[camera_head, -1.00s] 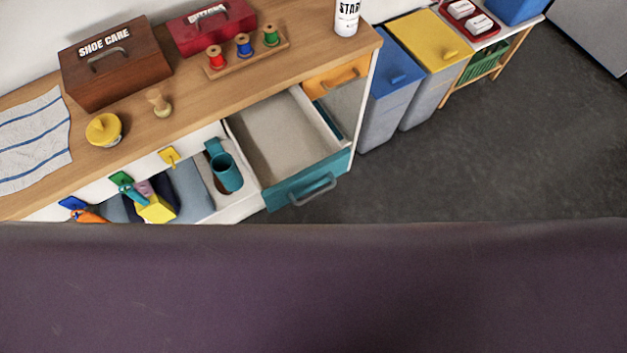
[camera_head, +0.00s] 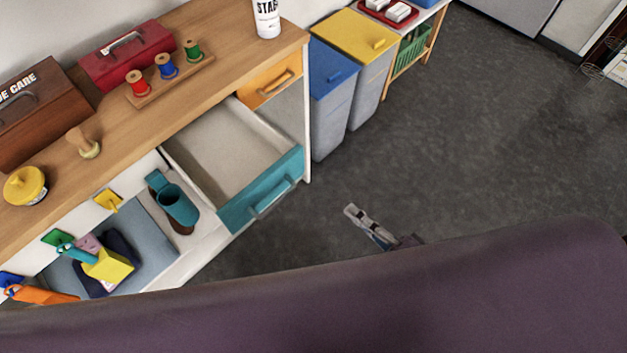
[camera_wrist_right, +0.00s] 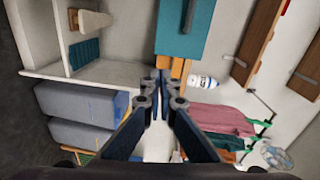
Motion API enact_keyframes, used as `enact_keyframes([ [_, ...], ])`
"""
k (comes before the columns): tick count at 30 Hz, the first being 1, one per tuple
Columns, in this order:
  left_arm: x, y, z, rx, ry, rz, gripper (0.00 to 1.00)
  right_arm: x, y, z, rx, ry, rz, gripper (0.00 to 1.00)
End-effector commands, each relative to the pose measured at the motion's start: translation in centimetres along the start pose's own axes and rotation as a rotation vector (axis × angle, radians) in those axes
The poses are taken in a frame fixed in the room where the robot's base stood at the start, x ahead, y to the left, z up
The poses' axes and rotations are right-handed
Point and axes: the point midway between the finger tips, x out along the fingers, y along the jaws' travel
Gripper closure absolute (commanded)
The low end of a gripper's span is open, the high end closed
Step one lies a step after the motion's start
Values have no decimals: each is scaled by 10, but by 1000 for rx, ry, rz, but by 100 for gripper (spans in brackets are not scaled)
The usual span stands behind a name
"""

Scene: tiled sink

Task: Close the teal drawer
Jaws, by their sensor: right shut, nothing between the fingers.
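The teal drawer (camera_head: 238,212) is pulled well out of the wooden-topped cabinet, and its pale inside looks empty. Its bar handle (camera_head: 272,198) is on the front face. In the right wrist view the teal drawer front (camera_wrist_right: 190,42) is at the top, beyond the fingertips. My right gripper (camera_head: 350,210) is shut and empty, over the floor to the right of the drawer front and apart from it in the head view. The wrist view shows its fingers (camera_wrist_right: 162,84) together. My left gripper is not in view.
An orange drawer (camera_head: 270,79) sits shut beside the teal one. A blue-lidded bin (camera_head: 332,105) and a yellow-lidded bin (camera_head: 362,40) stand right of the cabinet. Grey floor (camera_head: 430,150) is clear at right.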

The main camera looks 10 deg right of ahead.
Motion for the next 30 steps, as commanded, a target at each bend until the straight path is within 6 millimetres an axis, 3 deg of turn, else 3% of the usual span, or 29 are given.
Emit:
enact_keyframes([
  [3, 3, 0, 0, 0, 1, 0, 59, 1, -20, 7, 66, -24, -53, 100],
  [8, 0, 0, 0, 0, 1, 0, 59, 14, -26, 8, 80, -27, -65, 100],
  [21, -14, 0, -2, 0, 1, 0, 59, 103, -32, 9, 77, -26, -63, 100],
  [30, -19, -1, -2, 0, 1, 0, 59, 137, -31, 11, 78, -27, -59, 100],
])
